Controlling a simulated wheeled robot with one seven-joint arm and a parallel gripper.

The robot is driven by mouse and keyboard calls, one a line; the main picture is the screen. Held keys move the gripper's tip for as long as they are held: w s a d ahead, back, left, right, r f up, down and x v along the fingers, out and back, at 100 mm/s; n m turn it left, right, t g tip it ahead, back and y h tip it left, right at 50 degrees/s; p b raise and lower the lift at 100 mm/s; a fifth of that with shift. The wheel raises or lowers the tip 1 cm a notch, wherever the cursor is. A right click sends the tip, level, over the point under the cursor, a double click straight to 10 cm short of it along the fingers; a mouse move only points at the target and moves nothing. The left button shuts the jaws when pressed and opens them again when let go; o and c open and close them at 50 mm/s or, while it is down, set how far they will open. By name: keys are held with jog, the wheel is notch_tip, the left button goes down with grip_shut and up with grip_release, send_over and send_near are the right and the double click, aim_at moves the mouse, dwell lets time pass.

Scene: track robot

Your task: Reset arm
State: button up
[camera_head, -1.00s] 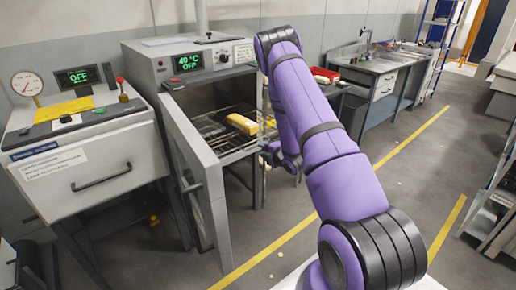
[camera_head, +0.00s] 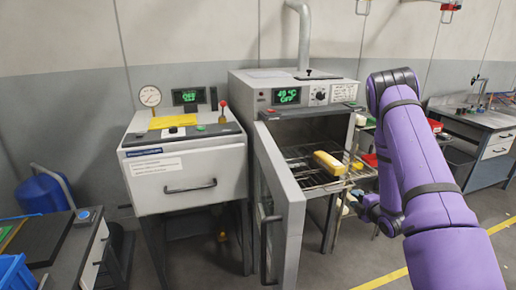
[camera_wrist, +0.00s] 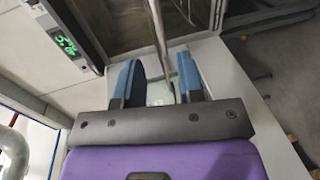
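My purple arm stands at the right in the head view, bent with its elbow up. My gripper (camera_head: 372,207) hangs low beside the right front of the open oven (camera_head: 270,97), partly hidden by the arm. In the wrist view my gripper (camera_wrist: 158,85) shows two blue fingers set apart. A metal bar and a pale blurred shape show between or behind them; I see no clear grip on either.
The oven door (camera_head: 280,205) stands open toward me. A yellow object (camera_head: 329,163) lies on the pulled-out wire rack (camera_head: 312,180). A white cabinet (camera_head: 186,178) with a gauge stands left of the oven. A sink bench (camera_head: 480,135) is at right.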

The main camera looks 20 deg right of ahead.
jog(key=s+a+r+m+g+h, duration=0.1)
jog(key=a+r+m+g, duration=0.15)
jog(key=r, duration=0.65)
jog(key=a+r+m+g+h, duration=0.1)
jog(key=a+r+m, duration=0.3)
jog(key=r, duration=0.6)
jog(key=s+a+r+m+g+h, duration=0.1)
jog(key=a+r+m, duration=0.3)
jog(key=r, duration=0.5)
jog(key=s+a+r+m+g, duration=0.2)
jog(key=s+a, duration=0.3)
jog(key=s, duration=0.5)
jog(key=s+a+r+m+g+y, duration=0.1)
jog(key=s+a+r, duration=0.4)
jog(key=s, duration=0.5)
jog(key=s+a+r+m+g+y, duration=0.1)
jog(key=s+a+r+m+g, duration=0.2)
jog(key=s, duration=0.8)
jog(key=a+r+m, duration=0.1)
jog(key=a+m, duration=0.1)
jog(key=shift+a, duration=0.4)
